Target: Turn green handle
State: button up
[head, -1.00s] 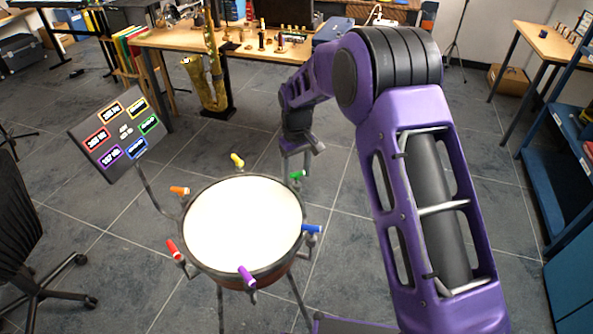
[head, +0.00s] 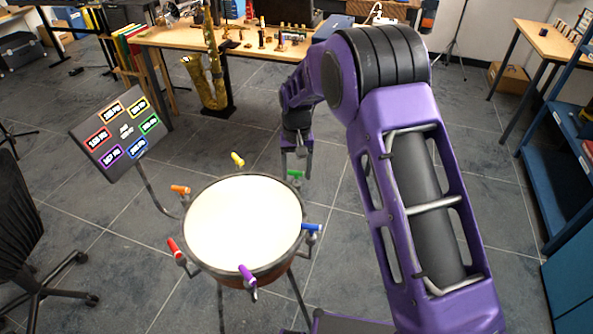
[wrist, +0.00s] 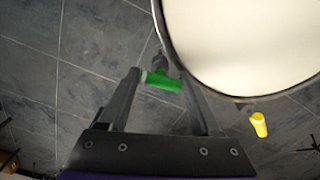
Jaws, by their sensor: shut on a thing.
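The green handle (head: 295,174) sits on the far right rim of a round white-topped drum (head: 245,222). In the wrist view the green handle (wrist: 164,81) lies crosswise between the two fingers of my gripper (wrist: 160,85), close beside the drum's dark rim (wrist: 190,70). My gripper (head: 297,168) comes down on the handle from above in the head view, shut on it. The finger contact is small and partly hidden in the head view.
Yellow (head: 237,159), orange (head: 180,189), red (head: 174,249), purple (head: 246,275) and blue (head: 311,227) handles stand around the rim. A display panel (head: 120,130) stands left of the drum. A saxophone (head: 207,80) stands behind.

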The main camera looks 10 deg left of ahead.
jog(key=shift+w+d, duration=0.1)
jog(key=shift+d, duration=0.05)
jog(key=o, duration=1.1)
jog(key=shift+o, duration=0.2)
jog(key=shift+r, duration=0.1)
notch_tip(320, 180, up, 17)
jog(key=p, duration=0.2)
jog(key=shift+r, duration=0.15)
